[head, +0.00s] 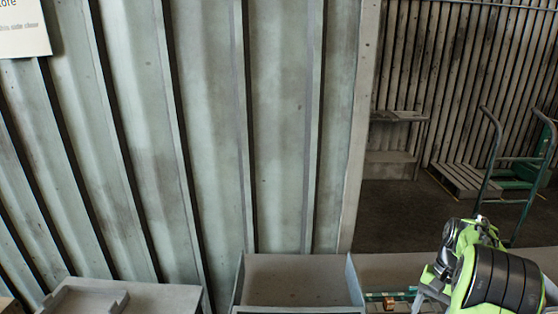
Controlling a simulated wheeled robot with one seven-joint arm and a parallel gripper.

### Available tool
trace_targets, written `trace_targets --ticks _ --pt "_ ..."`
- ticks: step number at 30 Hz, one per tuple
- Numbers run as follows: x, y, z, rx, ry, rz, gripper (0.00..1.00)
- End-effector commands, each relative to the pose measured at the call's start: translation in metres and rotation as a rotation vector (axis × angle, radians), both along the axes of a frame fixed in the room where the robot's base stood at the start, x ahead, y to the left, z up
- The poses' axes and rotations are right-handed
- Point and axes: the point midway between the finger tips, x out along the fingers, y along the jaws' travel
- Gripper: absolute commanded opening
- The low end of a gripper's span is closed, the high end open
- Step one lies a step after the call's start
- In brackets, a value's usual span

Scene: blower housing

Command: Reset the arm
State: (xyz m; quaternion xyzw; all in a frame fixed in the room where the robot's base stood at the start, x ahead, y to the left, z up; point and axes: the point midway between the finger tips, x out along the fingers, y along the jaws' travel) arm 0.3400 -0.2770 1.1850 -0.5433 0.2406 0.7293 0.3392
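A lime-green, black and grey jointed body at the lower right of the head view looks like part of my arm, folded up close to the camera, though I cannot be sure. It is cut off by the bottom edge of the picture. I make out no gripper fingers, so the state of my gripper and anything in it are hidden.
A grey open bin (297,280) stands at the bottom middle. A grey tray-topped surface (165,296) is at lower left. A small brown item (388,303) lies right of the bin. A corrugated wall (205,130) stands behind. A hand cart (520,160) stands far right.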

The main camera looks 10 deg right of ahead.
Motion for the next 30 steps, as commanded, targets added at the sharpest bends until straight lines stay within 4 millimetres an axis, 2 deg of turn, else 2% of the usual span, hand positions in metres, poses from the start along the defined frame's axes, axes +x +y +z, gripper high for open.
trace_targets --ticks 1,3,7,11,15,18,21,24,30 --pt "0.007 0.028 0.017 -0.040 -0.049 0.068 0.60" --pt "0.008 0.065 0.042 -0.089 -0.113 0.154 0.60" --pt "-0.009 0.133 0.076 -0.170 -0.242 0.311 0.60" --pt "-0.046 0.193 0.091 -0.239 -0.380 0.468 0.60" --pt "-0.097 0.241 0.086 -0.299 -0.540 0.628 0.60" --pt "-0.130 0.261 0.072 -0.327 -0.641 0.721 0.60" --pt "-0.149 0.270 0.060 -0.343 -0.707 0.780 0.60" --pt "-0.157 0.273 0.056 -0.350 -0.735 0.804 0.60" --pt "-0.158 0.273 0.056 -0.350 -0.736 0.807 0.60"
